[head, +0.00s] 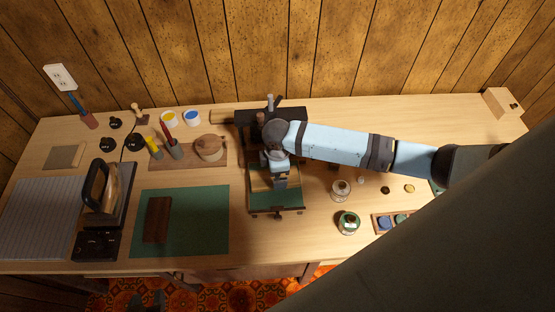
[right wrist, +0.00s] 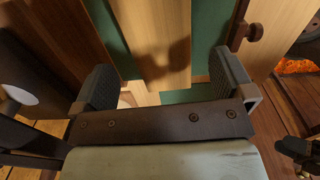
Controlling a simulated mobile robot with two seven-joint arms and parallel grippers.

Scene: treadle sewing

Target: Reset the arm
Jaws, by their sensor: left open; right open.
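My right arm (head: 335,145) comes in from the right in the head view and bends down over a dark-framed device (head: 246,118) with pale wood strips and a green base. The right gripper (right wrist: 162,65) is open in the right wrist view, with nothing between its fingers. It points down at the wood strips (right wrist: 150,30); I cannot tell its height above them. My left gripper (head: 147,298) shows only as dark finger shapes at the bottom edge, below the table's front, open and apart from the table's objects.
On the table (head: 335,262) stand an iron (head: 105,190), a green mat (head: 205,215) with a brown block (head: 157,219), a pincushion (head: 208,148) and tools at the left. Jars (head: 348,222) and a small tray (head: 376,228) stand right of the device. A wood wall closes the back.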

